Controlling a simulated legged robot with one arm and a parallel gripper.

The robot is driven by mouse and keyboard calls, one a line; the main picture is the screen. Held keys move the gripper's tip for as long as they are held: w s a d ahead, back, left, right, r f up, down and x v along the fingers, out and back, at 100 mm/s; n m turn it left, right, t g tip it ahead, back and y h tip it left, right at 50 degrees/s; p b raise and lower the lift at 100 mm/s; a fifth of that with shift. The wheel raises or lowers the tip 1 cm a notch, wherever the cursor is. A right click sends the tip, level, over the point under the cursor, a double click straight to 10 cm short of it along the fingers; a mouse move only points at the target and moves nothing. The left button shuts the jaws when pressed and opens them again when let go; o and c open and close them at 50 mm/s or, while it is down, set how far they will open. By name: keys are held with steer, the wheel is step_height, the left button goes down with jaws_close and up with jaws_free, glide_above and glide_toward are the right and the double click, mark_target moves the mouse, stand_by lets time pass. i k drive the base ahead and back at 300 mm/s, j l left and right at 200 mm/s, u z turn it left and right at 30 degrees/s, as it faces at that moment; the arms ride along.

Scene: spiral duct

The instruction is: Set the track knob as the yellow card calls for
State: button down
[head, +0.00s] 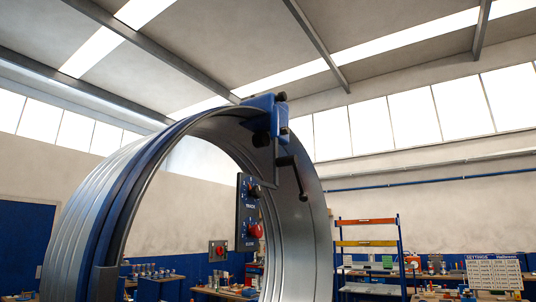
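A dark control panel (243,212) hangs inside the big metal duct ring, near the middle of the head view. Its upper knob (254,190) is dark with a small red part, and the label under it seems to read TRACK. A red knob (255,231) sits lower on the same panel, above another small label. The panel is seen at a slant, so I cannot tell exactly where the knobs point. No yellow card can be made out. My gripper is not in view.
The duct ring (104,200) fills the left and middle. A blue clamp unit (264,104) with a dark crank (293,172) sits on its top edge. A small grey box with a red button (218,251), a shelf rack (368,243) and cluttered benches stand behind.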

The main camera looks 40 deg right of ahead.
mark_target(257, 192)
steer(key=z, duration=1.3)
